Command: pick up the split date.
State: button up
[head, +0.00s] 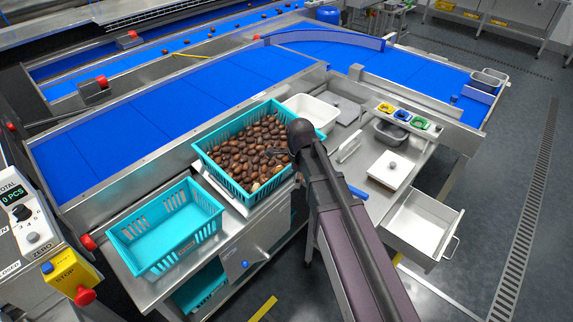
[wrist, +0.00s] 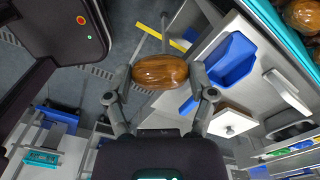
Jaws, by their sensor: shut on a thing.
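My gripper (wrist: 160,80) is shut on a date (wrist: 160,70) in the wrist view. The date is glossy brown with fine lengthwise streaks, and a finger presses on each end. No split shows on the visible side, so I cannot tell whether it is the split one. In the head view my arm ends at the right side of a teal crate (head: 211,166) full of dates (head: 245,150). Some dates in the crate look lighter, too small to tell whether split.
An empty teal crate (head: 126,247) stands front left. A white tray (head: 322,122) lies behind the full crate. Blue conveyors (head: 130,125) run behind.

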jog(key=shift+w, duration=0.1)
dwell(0.3)
jog(key=b, duration=0.1)
send_over(285, 161)
jog(key=s, duration=0.1)
jog(key=shift+s+d+f, duration=0.15)
jog(key=shift+d+f, duration=0.05)
jog(key=shift+f, duration=0.5)
jog(key=shift+w+a, duration=0.2)
jog(key=shift+w, duration=0.35)
jog(key=shift+w+f+b, duration=0.1)
jog(key=shift+f+b, duration=0.25)
jog(key=shift+b, duration=0.2)
jog(key=shift+f+b, duration=1.45)
jog(key=shift+f, duration=0.05)
jog(key=shift+f, duration=0.1)
jog(key=o, duration=0.7)
